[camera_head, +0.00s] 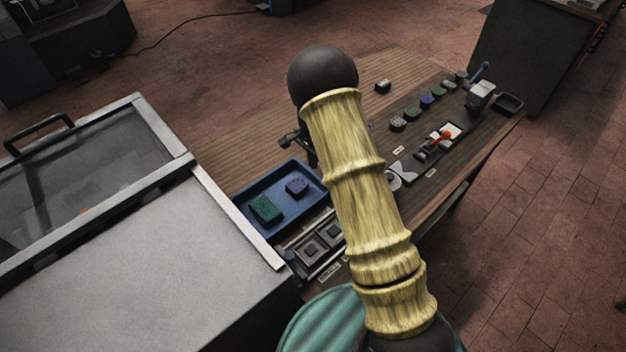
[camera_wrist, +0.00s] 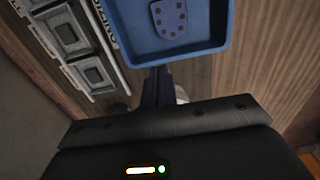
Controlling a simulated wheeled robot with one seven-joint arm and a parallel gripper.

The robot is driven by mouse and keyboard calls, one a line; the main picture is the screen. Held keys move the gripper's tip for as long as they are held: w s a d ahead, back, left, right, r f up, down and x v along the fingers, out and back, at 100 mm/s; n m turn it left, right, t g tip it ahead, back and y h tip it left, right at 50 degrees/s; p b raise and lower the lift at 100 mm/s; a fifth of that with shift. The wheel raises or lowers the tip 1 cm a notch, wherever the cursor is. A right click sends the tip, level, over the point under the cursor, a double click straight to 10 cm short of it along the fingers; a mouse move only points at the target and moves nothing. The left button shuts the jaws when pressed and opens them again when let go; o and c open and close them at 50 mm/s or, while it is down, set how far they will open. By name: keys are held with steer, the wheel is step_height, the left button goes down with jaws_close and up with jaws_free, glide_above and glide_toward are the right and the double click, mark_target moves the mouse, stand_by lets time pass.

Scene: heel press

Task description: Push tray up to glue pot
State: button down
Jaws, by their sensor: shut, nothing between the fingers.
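The blue tray (camera_head: 247,192) lies on the wooden bench, left of my arm, with a green studded piece (camera_head: 266,209) and a purple-blue studded piece (camera_head: 297,187) in it. Its right part is hidden behind my arm. In the wrist view the tray's near wall (camera_wrist: 190,52) is close in front of my gripper (camera_wrist: 158,78), and the purple-blue piece (camera_wrist: 168,18) shows inside. My gripper is shut and empty, its tips right at the tray's outer wall; I cannot tell whether they touch. I cannot pick out the glue pot for certain.
A grey panel with square recesses (camera_head: 320,243) lies beside the tray. A grey cabinet with a glazed lid (camera_head: 90,180) borders the bench on the left. Coloured pieces, an orange-handled tool (camera_head: 441,135) and a grey press-like device (camera_head: 481,95) stand at right. Bare wood (camera_head: 245,140) lies behind the tray.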

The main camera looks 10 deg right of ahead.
mark_target(313, 188)
steer(key=shift+f+p, duration=1.3)
steer(key=shift+f, duration=3.65)
steer(key=w+d+b, duration=0.1)
steer(key=d, duration=0.1)
steer(key=w+d+b, duration=0.3)
steer(key=w+d, duration=0.1)
steer(key=d, duration=0.1)
steer(key=shift+f, duration=0.1)
steer(key=shift+s+r, duration=0.2)
steer(key=shift+r, duration=0.25)
step_height(313, 188, up, 9)
steer(key=p, duration=0.5)
